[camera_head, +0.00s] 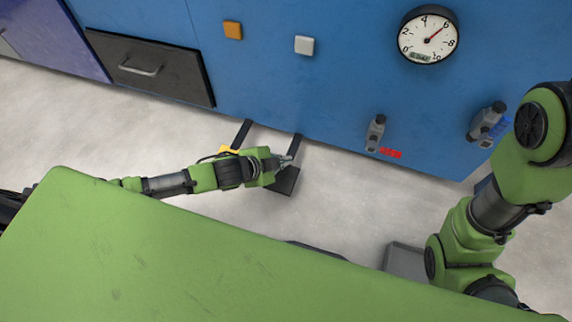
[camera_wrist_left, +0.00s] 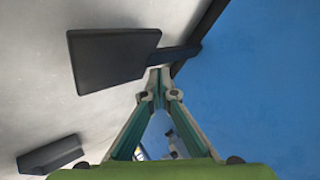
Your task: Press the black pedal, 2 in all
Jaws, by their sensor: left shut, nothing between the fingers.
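The black pedal (camera_head: 285,182) is a flat dark plate on a thin black arm that comes out from the foot of the blue machine. My left gripper (camera_head: 288,159) is shut and empty, with its fingertips at the machine side of the plate. The pedal (camera_wrist_left: 112,58) is whole in the left wrist view, just up and left of the shut fingertips (camera_wrist_left: 159,76). I cannot tell whether they touch, or whether the pedal is down. A second pedal, with a yellow plate (camera_head: 229,149), is mostly hidden behind my left gripper. My right gripper is out of view.
The blue machine front (camera_head: 330,90) bears an orange button (camera_head: 233,30), a white button (camera_head: 304,45), a round gauge (camera_head: 428,35) and two grey levers, one (camera_head: 375,132) near a red label. A dark drawer (camera_head: 150,67) is at left. The grey floor (camera_head: 110,130) is mostly clear.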

